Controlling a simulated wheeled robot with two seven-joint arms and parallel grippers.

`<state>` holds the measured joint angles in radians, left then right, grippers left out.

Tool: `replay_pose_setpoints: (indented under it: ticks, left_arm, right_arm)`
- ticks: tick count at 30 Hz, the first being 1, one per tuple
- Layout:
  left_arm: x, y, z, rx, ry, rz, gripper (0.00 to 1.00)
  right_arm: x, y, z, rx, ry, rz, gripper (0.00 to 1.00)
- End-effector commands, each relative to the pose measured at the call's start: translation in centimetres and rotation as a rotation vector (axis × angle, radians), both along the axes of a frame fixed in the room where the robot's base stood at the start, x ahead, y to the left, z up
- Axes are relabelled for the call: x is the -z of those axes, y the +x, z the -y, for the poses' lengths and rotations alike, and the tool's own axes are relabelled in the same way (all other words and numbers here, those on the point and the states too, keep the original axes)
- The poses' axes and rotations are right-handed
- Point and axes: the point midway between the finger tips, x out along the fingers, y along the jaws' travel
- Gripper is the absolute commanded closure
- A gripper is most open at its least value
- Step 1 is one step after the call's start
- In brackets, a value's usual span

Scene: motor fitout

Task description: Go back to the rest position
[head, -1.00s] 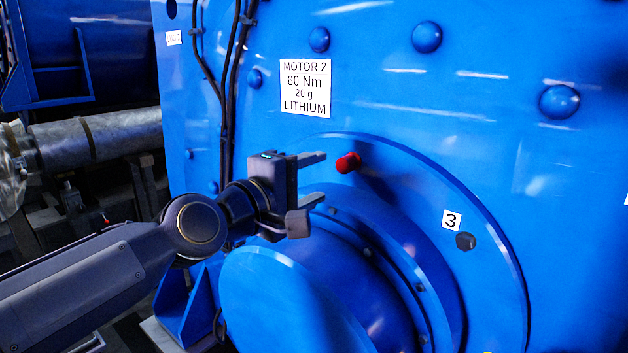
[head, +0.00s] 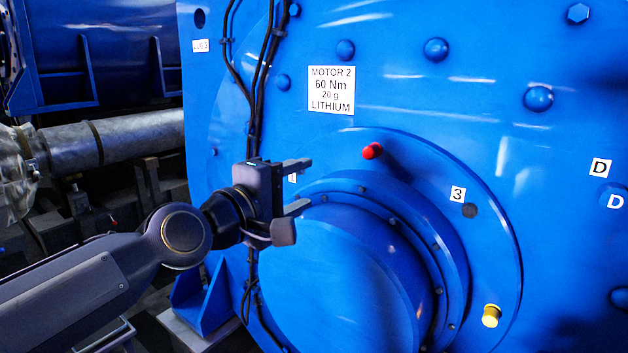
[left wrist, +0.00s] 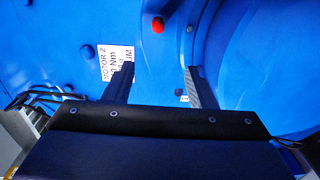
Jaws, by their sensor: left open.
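My left gripper (head: 298,187) is open and empty in the head view, in front of the blue motor housing (head: 430,100). Its fingers point right, toward the housing. A red cap (head: 372,151) sticks out of the housing, up and right of the fingertips and apart from them. In the left wrist view both fingers (left wrist: 160,82) are spread with nothing between them, and the red cap (left wrist: 158,24) shows beyond them. My right gripper is not in view.
A label reading MOTOR 2, 60 Nm, 20 g, LITHIUM (head: 331,90) is above the gripper. A yellow cap (head: 491,315) sits at lower right, below the "3" label (head: 457,194). Black cables (head: 258,90) run down the housing behind my gripper. A grey pipe (head: 120,140) is at left.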

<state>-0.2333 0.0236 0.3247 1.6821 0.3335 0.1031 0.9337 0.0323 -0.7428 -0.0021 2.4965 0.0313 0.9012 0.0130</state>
Motion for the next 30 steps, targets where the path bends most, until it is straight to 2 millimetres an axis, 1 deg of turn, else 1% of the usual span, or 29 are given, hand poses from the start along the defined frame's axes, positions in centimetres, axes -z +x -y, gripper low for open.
replay_pose_setpoints:
  ticks: [5,11,14,17,20,23,24,26,27,30]
  left_arm:
    - [1.5,-1.1,-1.7,-0.008,0.110,0.000,0.49]
    - [3.7,-2.6,-4.0,-0.009,0.254,-0.008,0.49]
    - [5.3,-3.8,-5.5,-0.007,0.344,-0.018,0.49]
    - [7.4,-5.4,-7.5,0.000,0.457,-0.036,0.49]
    - [9.8,-7.5,-9.7,0.017,0.580,-0.061,0.49]
    - [12.9,-10.5,-12.2,0.051,0.720,-0.103,0.49]
    - [14.3,-12.1,-13.3,0.071,0.779,-0.125,0.49]
    - [16.8,-14.8,-14.9,0.114,0.872,-0.163,0.49]
    - [18.4,-16.7,-15.8,0.148,0.929,-0.188,0.49]
    - [21.9,-21.0,-17.2,0.238,1.032,-0.241,0.49]
  right_arm:
    - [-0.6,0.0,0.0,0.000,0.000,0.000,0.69]
    - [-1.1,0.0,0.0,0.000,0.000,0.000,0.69]
    - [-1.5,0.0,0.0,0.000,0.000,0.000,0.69]
    - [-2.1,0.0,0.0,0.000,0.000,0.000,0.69]
    - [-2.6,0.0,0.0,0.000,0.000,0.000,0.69]
    - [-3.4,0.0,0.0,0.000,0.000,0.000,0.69]
    - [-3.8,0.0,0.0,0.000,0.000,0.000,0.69]
    - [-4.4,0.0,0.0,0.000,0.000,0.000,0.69]
    - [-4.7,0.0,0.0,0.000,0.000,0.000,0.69]
    - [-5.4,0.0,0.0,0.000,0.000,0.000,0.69]
